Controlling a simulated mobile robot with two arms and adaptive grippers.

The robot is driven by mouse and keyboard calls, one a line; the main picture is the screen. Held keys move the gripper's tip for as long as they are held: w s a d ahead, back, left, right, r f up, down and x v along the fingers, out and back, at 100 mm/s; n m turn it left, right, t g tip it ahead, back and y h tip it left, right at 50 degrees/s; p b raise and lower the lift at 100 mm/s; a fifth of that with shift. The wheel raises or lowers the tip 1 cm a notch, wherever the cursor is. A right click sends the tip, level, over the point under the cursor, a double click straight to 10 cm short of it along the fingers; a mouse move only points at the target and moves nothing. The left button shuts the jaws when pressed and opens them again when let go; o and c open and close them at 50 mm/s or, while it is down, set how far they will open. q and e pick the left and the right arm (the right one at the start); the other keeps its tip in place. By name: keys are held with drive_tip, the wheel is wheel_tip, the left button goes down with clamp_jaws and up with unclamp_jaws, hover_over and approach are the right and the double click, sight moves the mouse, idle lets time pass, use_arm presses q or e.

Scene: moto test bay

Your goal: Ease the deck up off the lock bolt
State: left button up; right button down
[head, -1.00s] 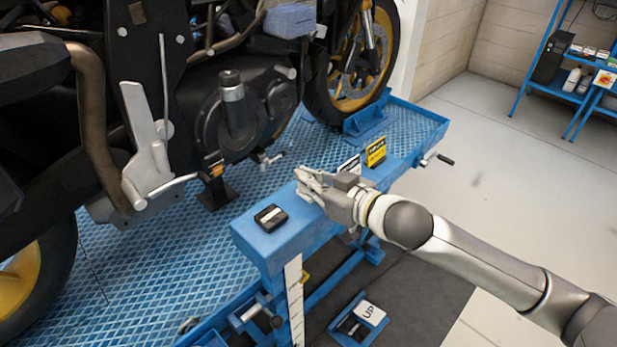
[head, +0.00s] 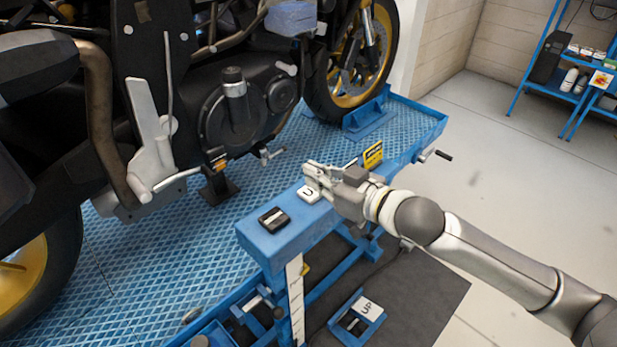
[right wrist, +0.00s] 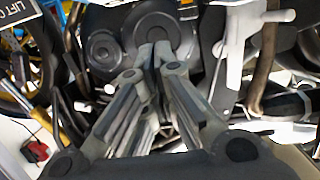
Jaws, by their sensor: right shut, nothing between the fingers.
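The deck (head: 215,245) is a blue diamond-patterned lift platform under a motorcycle. A small metal fitting with a dark knob (head: 279,313) sits low by the lift frame; I cannot tell whether it is the lock bolt or how it is seated. My right gripper (head: 308,171) is shut and empty above the blue side beam. A white button block (head: 309,193) with partly hidden lettering lies just below its fingers. In the right wrist view the closed fingertips (right wrist: 156,52) lie in front of the dark engine. My left gripper is not in view.
A dark block (head: 273,218) sits on the near end of the beam, above a white scale strip (head: 295,290). A pedal marked UP (head: 366,307) stands on the floor. A yellow-black sign (head: 373,155) stands farther along the beam. Open floor lies to the right.

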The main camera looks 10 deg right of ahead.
drive_tip(key=b+v, duration=0.2)
drive_tip(key=v, duration=0.5)
drive_tip(key=shift+d, duration=0.3)
drive_tip(key=shift+s, duration=0.15)
